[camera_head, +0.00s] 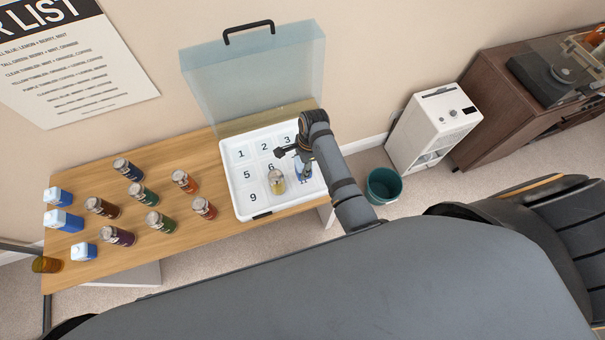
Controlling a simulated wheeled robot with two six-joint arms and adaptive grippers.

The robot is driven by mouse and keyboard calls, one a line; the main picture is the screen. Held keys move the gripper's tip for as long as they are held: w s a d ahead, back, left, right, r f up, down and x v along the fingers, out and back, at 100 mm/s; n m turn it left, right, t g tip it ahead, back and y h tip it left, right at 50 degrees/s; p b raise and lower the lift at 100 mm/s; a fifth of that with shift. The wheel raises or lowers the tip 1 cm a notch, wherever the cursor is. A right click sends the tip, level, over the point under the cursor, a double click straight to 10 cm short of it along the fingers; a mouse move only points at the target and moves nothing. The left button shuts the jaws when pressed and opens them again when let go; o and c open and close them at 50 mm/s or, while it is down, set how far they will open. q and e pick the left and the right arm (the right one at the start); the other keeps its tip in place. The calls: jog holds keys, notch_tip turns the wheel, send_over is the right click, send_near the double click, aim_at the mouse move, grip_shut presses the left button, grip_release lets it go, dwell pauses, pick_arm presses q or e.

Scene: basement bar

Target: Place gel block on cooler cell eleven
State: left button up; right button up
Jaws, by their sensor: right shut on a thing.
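The white cooler tray (238,200) has numbered cells; 1, 2, 3, 5, 6 and 9 can be read. My right gripper (303,164) reaches over its right part, pointing down. It is shut on a small blue and white gel block (303,174), mostly hidden by the fingers. The block is low over the cells right of the jar; I cannot tell whether it touches the tray. Cell eleven's number is hidden. A jar with yellowish contents (277,183) stands in the tray, just left of the gripper. My left gripper is not in view.
Blue and white blocks (63,220) stand at the table's left side, near an amber tumbler (46,264). Several dark, green and orange jars (102,207) stand between them and the tray. The cooler's clear lid (255,75) stands raised behind. A teal bin (383,186) is on the floor.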

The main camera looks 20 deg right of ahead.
jog(key=shift+f, duration=2.9)
jog(key=shift+f, duration=0.1)
jog(key=o, duration=1.3)
jog(key=shift+o, duration=0.2)
jog(key=shift+r, duration=0.25)
jog(key=r, duration=0.4)
jog(key=d+r, duration=0.1)
jog(key=r, duration=0.2)
jog(key=d+r, duration=0.1)
jog(key=r, duration=0.3)
jog(key=shift+r, duration=0.35)
